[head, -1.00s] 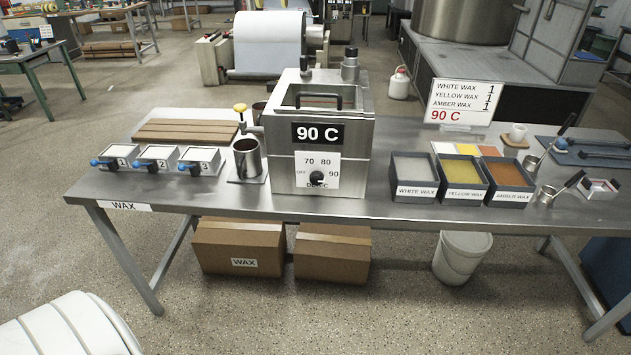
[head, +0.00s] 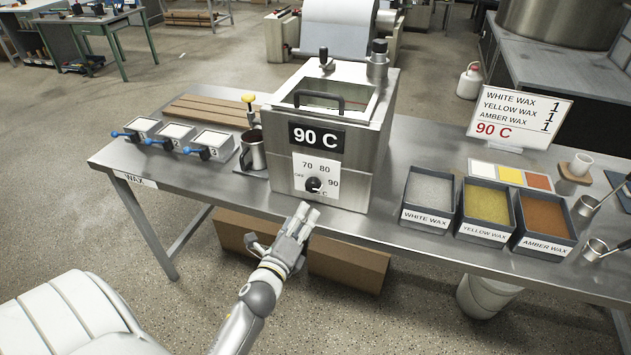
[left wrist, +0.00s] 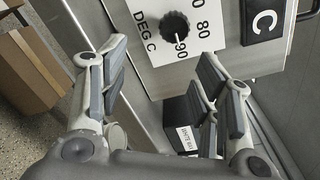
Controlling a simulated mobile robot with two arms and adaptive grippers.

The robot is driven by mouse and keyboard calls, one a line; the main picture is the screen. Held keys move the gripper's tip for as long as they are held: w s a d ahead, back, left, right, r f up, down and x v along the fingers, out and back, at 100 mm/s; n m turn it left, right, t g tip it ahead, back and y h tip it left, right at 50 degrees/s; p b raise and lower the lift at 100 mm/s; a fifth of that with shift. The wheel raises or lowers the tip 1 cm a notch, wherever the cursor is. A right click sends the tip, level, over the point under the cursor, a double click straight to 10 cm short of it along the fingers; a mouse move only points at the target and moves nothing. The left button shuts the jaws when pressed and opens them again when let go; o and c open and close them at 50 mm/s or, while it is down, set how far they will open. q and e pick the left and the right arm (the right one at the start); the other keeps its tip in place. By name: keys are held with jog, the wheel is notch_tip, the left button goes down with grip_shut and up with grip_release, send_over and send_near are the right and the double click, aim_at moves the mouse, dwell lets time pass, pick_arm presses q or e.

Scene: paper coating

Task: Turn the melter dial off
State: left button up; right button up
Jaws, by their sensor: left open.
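The melter (head: 330,130) is a steel box on the table with a "90 C" display (head: 317,137). Its black dial (head: 314,185) sits on a white plate low on the front, marked OFF, 70, 80 and 90. In the left wrist view the dial (left wrist: 174,24) appears to point at 90. My left gripper (head: 288,226) is in front of and below the dial, at the table's front edge. In the wrist view its fingers (left wrist: 162,65) are spread and empty, with the dial beyond them and not touched. My right gripper is not in view.
White, yellow and amber wax bins (head: 487,210) stand right of the melter. A metal cup (head: 254,152) and several small moulds with blue-knobbed handles (head: 177,135) are to its left. A sign (head: 520,115) stands behind the bins. Cardboard boxes (head: 347,262) are under the table.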

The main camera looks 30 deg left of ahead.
aim_at(311, 188)
pick_arm(q)
jog(key=w+a, duration=0.1)
jog(key=w, duration=0.2)
jog(key=w+a+r+p, duration=0.1)
jog(key=w, duration=0.1)
jog(key=w+a+r, duration=0.1)
jog(key=w, duration=0.2)
jog(key=shift+w+p, duration=0.35)
jog(key=shift+x, duration=0.8)
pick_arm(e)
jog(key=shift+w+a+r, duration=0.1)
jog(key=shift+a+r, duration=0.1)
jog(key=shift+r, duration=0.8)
pick_arm(q)
jog(key=shift+c, duration=0.5)
jog(key=c, duration=0.9)
